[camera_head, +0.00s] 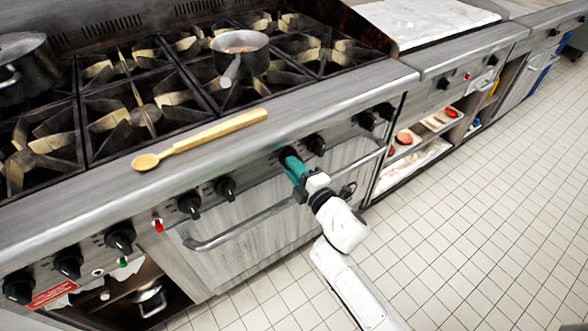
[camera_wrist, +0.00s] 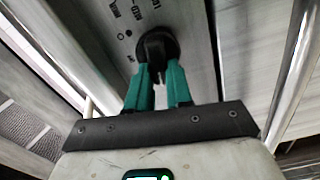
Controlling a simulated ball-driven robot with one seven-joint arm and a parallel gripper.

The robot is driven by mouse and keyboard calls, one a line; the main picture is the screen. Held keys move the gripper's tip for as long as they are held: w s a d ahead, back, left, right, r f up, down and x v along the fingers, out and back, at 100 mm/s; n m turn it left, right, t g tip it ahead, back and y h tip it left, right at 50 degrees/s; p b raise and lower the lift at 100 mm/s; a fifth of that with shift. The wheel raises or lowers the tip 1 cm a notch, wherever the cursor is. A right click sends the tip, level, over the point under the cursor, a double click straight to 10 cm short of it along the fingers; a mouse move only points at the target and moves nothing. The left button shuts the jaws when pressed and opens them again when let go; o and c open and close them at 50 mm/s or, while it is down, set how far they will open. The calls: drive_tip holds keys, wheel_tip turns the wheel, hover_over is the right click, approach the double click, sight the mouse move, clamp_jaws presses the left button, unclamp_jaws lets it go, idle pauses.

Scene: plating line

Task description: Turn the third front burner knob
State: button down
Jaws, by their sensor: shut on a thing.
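A row of black burner knobs runs along the stove's front panel in the head view. My gripper (camera_head: 293,163), with green fingers, is at one knob in the right half of the row. In the wrist view my gripper (camera_wrist: 157,72) is shut on that black knob (camera_wrist: 155,44), one finger on each side of its grip. One free knob (camera_head: 316,144) is just right of my gripper. Two more knobs, a dark one (camera_head: 225,188) and its neighbour (camera_head: 190,204), are to the left.
An oven door handle (camera_head: 240,229) runs below the knobs, close to my arm. A wooden spoon (camera_head: 200,138) lies on the stove's front ledge. A saucepan (camera_head: 240,50) and a larger pot (camera_head: 25,70) stand on the burners. The tiled floor at right is clear.

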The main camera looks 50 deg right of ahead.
idle(0.4)
drive_tip(key=c, duration=1)
unclamp_jaws()
drive_tip(key=shift+s, duration=0.1)
drive_tip(key=b+v, duration=0.2)
drive_tip(key=v, duration=0.8)
drive_tip(key=shift+s+a, duration=0.1)
drive_tip(key=shift+s, duration=0.2)
